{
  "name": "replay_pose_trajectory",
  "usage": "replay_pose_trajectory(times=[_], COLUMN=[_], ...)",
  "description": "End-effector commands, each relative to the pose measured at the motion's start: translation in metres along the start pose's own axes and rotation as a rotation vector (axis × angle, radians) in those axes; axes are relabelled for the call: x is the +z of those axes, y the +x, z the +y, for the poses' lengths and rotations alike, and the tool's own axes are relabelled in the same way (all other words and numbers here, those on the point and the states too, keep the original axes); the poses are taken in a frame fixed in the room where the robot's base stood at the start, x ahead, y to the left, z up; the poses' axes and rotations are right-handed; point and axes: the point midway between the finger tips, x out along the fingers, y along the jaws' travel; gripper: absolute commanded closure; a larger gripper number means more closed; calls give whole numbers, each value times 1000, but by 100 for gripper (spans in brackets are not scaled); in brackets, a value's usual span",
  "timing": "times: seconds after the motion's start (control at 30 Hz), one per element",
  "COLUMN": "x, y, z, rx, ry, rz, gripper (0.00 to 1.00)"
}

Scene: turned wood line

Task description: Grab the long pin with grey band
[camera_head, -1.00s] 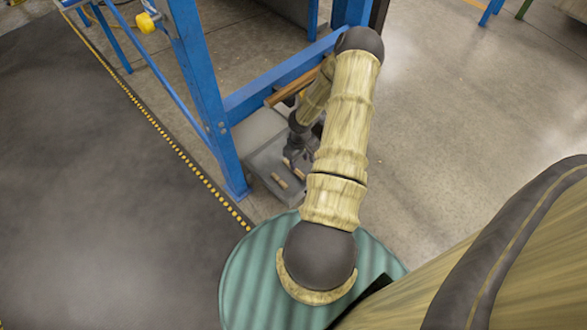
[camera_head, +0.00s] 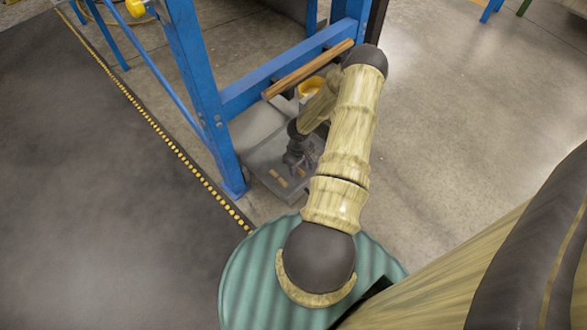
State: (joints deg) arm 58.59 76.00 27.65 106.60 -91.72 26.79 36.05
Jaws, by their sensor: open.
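My gripper (camera_head: 294,163) points down over the grey tray (camera_head: 256,160) and is open. Two short wood-coloured pieces lie on the tray near it. One pin-like piece (camera_head: 278,178) lies just left of and below the fingers. Another small piece (camera_head: 300,171) shows close beside the fingertips on the right. They are too small for me to make out a grey band or to compare lengths. Part of the tray is hidden behind my arm, and I cannot tell whether the fingers touch a piece.
A blue steel frame (camera_head: 201,90) stands close to the left of my arm, with a crossbar behind it. A long wooden bar (camera_head: 310,68) and a yellow round container (camera_head: 312,87) are beyond the tray. Open concrete floor (camera_head: 460,110) lies to the right.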

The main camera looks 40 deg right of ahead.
Motion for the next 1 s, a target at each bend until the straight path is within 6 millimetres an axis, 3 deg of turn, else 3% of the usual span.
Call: replay_pose_trajectory(times=[0.1, 0.63, 0.87, 1.0], x=[0, 0, 0, 0], y=[10, 9, 9, 9], z=[0, 0, 0, 0], rx=[1, 1, 1, 1], ry=[1, 0, 0, 0], rz=[1, 0, 0, 0], gripper=[55, 55, 100, 100])
